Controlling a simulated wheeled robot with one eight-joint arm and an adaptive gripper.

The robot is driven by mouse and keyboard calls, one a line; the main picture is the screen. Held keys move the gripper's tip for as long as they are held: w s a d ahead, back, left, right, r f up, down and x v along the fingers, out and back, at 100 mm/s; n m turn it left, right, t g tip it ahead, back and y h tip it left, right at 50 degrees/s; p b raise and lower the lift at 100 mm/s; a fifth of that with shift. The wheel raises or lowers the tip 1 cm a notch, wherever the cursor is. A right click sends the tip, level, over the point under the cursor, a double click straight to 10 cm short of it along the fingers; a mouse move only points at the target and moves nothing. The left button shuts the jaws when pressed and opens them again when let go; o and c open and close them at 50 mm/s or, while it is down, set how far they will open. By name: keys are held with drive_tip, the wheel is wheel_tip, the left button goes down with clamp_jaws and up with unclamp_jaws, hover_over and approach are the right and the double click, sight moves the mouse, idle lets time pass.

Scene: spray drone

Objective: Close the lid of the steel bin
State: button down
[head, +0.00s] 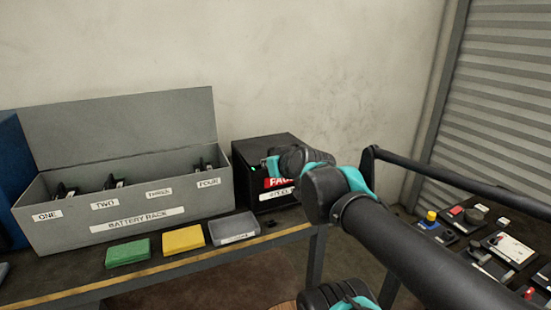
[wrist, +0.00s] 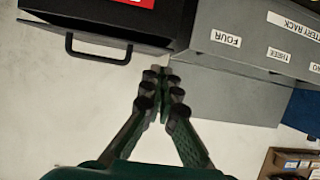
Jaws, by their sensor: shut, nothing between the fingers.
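A black box (head: 264,147) with a red label on its front stands on the bench, right of a grey box; I take it to be the steel bin. In the head view my arm hides the box's right side.
The grey box (head: 125,230) is labelled BATTERY RACK, with its lid (head: 120,125) standing open and several dark items inside. Green (head: 128,252), yellow (head: 183,239) and grey (head: 233,228) flat items lie along the bench front. A panel with controls (head: 500,250) is at right.

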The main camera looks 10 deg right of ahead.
drive_tip(key=w+d+r+g+h, duration=0.2)
drive_tip(key=w+d+r+g, duration=0.1)
drive_tip(key=w+r+g, duration=0.35)
drive_tip(key=w+d+r+g+h, duration=0.1)
drive_tip(key=w+d+r+g, duration=0.2)
drive_tip(key=w+r+g, duration=0.3)
drive_tip(key=shift+g, duration=0.45)
drive_tip(key=f, duration=0.4)
drive_tip(key=s+f, duration=0.1)
drive_tip(key=f, duration=0.9)
drive_tip(key=shift+s+a+f, duration=0.15)
drive_tip(key=shift+s+f, duration=0.05)
drive_tip(key=shift+s, duration=0.1)
drive_tip(key=shift+s+f+t, duration=0.25)
drive_tip(key=shift+f+t, duration=0.25)
drive_tip(key=shift+f, duration=0.6)
